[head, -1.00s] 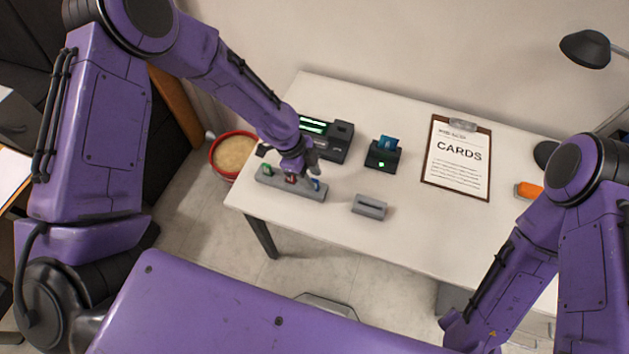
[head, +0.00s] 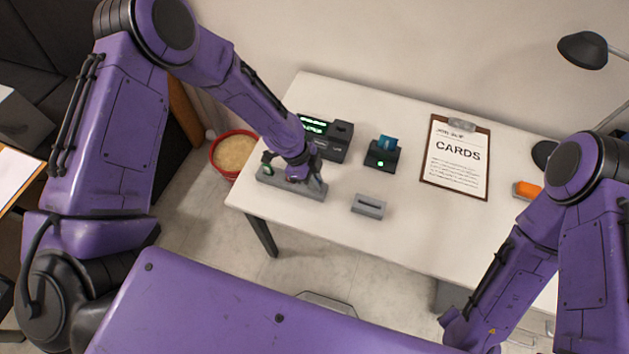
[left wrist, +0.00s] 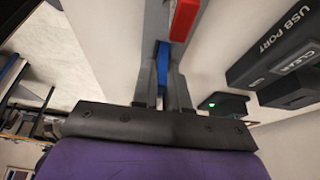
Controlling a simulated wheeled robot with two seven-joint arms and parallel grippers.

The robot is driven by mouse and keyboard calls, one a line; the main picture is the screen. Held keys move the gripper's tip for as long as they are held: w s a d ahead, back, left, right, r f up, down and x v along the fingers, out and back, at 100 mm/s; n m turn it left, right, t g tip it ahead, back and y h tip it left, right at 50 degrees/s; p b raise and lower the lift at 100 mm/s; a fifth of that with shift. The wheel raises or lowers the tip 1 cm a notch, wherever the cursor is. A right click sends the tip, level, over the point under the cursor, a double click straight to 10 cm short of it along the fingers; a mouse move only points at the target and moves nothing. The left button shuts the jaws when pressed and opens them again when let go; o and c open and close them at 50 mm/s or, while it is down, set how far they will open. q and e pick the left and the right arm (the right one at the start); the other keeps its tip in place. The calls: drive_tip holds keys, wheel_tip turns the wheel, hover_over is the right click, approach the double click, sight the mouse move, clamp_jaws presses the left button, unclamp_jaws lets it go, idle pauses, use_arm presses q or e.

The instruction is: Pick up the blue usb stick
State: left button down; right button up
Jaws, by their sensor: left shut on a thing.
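The blue usb stick (left wrist: 162,66) shows in the left wrist view between the two fingers of my left gripper (left wrist: 163,88), which is shut on it. It is still at the grey rack (left wrist: 156,22); I cannot tell whether it is seated or slightly lifted. A red stick (left wrist: 184,18) stands beside it. In the head view my left gripper (head: 300,178) is over the right part of the rack (head: 288,188) and hides the blue and red sticks. A green stick (head: 267,169) shows at the rack's left end. My right gripper is out of view.
A dark device (head: 338,148) with green displays stands behind the rack; its "USB PORT" label (left wrist: 285,50) shows in the wrist view. A black reader (head: 381,159) holds a blue card. A grey slotted block (head: 369,206) and a clipboard (head: 456,158) lie right.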

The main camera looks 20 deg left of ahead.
use_arm(q)
drive_tip(key=shift+w+r, duration=0.1)
drive_tip(key=shift+r, duration=0.15)
drive_tip(key=r, duration=0.1)
drive_tip(key=r+b, duration=0.1)
drive_tip(key=shift+s+r+b, duration=0.25)
drive_tip(key=shift+r+b, duration=0.1)
drive_tip(key=shift+r, duration=0.05)
drive_tip(key=s+r+b, duration=0.1)
drive_tip(key=s+r, duration=0.3)
drive_tip(key=s, duration=0.3)
drive_tip(key=s+d+r+b, duration=0.1)
drive_tip(key=s+r, duration=0.4)
drive_tip(key=s, duration=0.1)
drive_tip(key=shift+s+d+r, duration=0.15)
drive_tip(key=shift+s+r, duration=0.1)
drive_tip(key=shift+s, duration=0.1)
drive_tip(key=shift+w+p, duration=0.1)
drive_tip(key=shift+p, duration=0.2)
drive_tip(key=w+p, duration=0.2)
drive_tip(key=w, duration=1.5)
drive_tip(key=shift+d+p, duration=0.2)
drive_tip(key=shift+p, duration=0.2)
